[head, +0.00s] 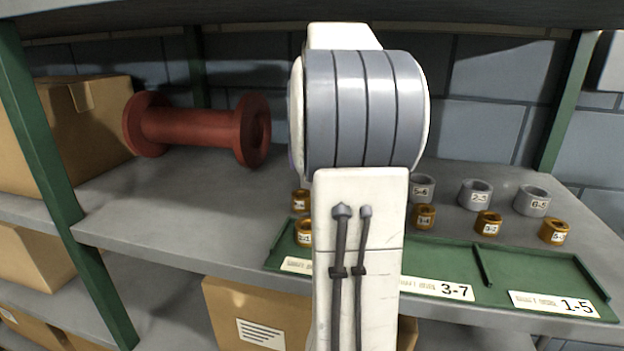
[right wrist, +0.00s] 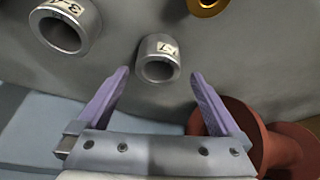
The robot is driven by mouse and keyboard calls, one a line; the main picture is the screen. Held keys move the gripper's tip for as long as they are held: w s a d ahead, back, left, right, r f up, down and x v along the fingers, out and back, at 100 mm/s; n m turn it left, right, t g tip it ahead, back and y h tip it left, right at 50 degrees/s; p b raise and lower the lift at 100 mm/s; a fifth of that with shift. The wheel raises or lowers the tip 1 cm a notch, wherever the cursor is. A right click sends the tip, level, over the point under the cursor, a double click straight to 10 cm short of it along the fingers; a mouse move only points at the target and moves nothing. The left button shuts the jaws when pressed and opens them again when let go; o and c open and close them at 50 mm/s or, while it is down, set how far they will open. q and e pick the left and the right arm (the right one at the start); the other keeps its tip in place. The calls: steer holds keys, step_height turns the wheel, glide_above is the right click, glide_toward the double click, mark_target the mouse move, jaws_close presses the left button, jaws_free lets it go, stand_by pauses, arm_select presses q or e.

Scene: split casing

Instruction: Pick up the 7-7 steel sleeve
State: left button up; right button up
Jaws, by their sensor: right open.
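In the right wrist view a short grey steel sleeve (right wrist: 160,58), its paper label appearing to read 7-7, stands on the grey shelf. My right gripper (right wrist: 160,75) is open, with its two purple fingers pointing towards the sleeve. The sleeve lies between the fingertips in the picture, at about their ends, with a gap on each side. In the head view my arm hides this sleeve and the right gripper. My left gripper is not in view.
Another steel sleeve (right wrist: 66,24) and a brass sleeve (right wrist: 205,5) stand nearby. A red spool (head: 197,128) lies on the shelf (head: 150,215) at left. Green trays (head: 545,283) line the front edge at right, below several steel and brass sleeves. Green posts (head: 62,170) frame the shelf.

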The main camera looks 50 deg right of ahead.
steer(key=b+x, duration=0.1)
steer(key=x, duration=0.3)
steer(key=shift+d+f, duration=0.1)
steer(key=shift+s, duration=0.1)
jaws_close()
steer(key=shift+r, duration=0.3)
